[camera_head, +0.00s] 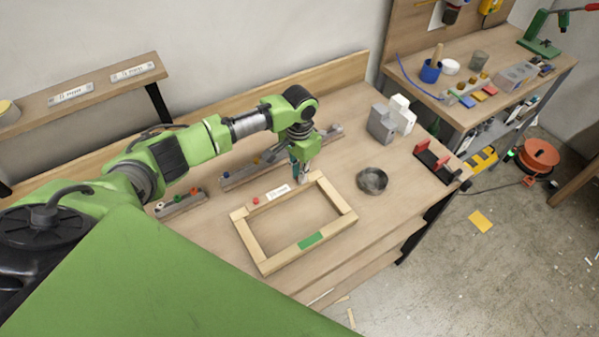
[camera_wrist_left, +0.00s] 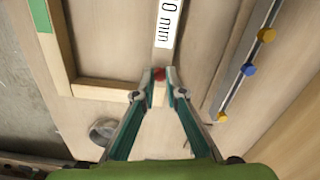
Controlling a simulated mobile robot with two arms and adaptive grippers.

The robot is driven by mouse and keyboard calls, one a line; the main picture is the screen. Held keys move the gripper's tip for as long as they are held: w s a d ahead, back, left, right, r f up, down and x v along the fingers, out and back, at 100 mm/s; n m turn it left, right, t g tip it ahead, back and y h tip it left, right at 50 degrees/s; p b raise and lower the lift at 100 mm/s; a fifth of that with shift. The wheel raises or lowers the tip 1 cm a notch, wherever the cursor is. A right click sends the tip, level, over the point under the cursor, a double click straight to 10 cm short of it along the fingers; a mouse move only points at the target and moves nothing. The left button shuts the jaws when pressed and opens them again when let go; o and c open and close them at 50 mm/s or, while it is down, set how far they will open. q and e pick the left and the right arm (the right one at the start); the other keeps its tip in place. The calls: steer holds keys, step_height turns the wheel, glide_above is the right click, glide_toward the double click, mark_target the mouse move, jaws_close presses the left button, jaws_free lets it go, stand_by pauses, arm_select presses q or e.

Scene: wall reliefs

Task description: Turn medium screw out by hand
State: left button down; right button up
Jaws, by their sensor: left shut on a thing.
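A wooden frame (camera_head: 312,240) lies on the workbench, with a white label (camera_head: 278,191) and a green patch (camera_head: 311,240) on it. My left gripper (camera_head: 302,178) is down at the frame's far right corner. In the left wrist view its fingertips (camera_wrist_left: 159,78) are closed on a red-headed screw (camera_wrist_left: 158,73) at the frame's corner, near the label's end. How deep the screw sits is hidden. Another red screw head (camera_head: 256,200) shows at the label's left end. My right gripper is not in view.
A rack with yellow and blue screws (camera_wrist_left: 250,70) lies beside the frame. A small rack (camera_head: 180,203) stands left. The bench left of the bowl holds the frame.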

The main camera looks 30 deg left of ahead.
arm_select(q)
steer(key=shift+r+n, duration=0.25)
steer(key=shift+n, duration=0.15)
steer(key=shift+f+p, duration=0.15)
steer(key=shift+p, duration=0.15)
steer(key=shift+f+n, duration=0.1)
steer(key=shift+n, duration=0.2)
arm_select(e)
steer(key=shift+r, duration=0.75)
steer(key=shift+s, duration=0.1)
arm_select(q)
steer(key=n+p, duration=0.3)
steer(key=p, duration=0.1)
steer(key=shift+d+r+n, duration=0.1)
steer(key=shift+r+n, duration=0.25)
steer(key=shift+n, duration=0.05)
steer(key=shift+f+n, duration=0.35)
steer(key=shift+n, duration=0.35)
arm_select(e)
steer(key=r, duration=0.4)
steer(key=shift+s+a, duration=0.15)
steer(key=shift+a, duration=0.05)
